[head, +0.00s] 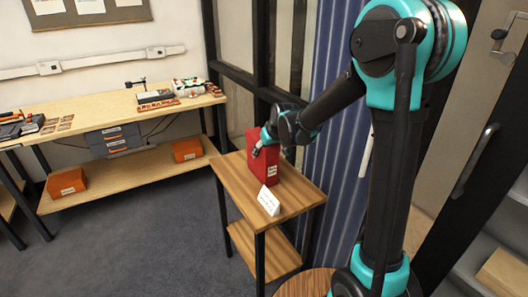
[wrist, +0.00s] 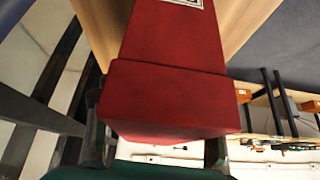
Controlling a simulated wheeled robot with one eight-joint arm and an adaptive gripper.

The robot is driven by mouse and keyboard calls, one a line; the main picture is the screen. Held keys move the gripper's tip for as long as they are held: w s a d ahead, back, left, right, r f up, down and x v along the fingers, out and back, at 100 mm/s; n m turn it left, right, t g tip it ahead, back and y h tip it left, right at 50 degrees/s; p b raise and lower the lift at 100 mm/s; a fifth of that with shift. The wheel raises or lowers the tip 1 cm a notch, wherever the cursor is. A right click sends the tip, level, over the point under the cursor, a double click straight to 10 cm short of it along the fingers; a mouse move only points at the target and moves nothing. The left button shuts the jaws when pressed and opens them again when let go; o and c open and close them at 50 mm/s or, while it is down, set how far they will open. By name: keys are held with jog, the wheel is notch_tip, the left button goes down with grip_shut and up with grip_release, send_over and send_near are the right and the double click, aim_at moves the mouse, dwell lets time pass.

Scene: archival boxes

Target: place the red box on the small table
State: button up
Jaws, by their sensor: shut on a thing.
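The red box (head: 264,165) stands upright at the back of the small wooden table (head: 248,188), with a pale label low on its front. In the head view its lower edge meets the tabletop or is very close to it; I cannot tell whether it bears its weight there. My gripper (head: 266,140) is at the upper part of the box, shut on it. In the wrist view the red box (wrist: 170,95) fills the middle, between the two dark fingers (wrist: 157,140). The far finger is mostly hidden in the head view.
A blue curtain (head: 332,130) hangs behind. Grey floor (head: 150,225) lies open at left.

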jog(key=o, duration=1.6)
jog(key=v, duration=1.2)
jog(key=s+d+f+m+h, duration=0.1)
jog(key=s+d+f+m, duration=0.2)
jog(key=s+d+f, duration=0.5)
jog(key=s+d+f+m+g+h, duration=0.1)
jog(key=s+d+f+m+h, duration=0.1)
jog(key=s+d+f, duration=0.7)
jog(key=s+d+m, duration=0.1)
jog(key=s+d, duration=0.4)
jog(key=s, duration=0.1)
jog(key=shift+s+h, duration=0.2)
jog(key=shift+h, duration=0.1)
jog(key=shift+d, duration=0.1)
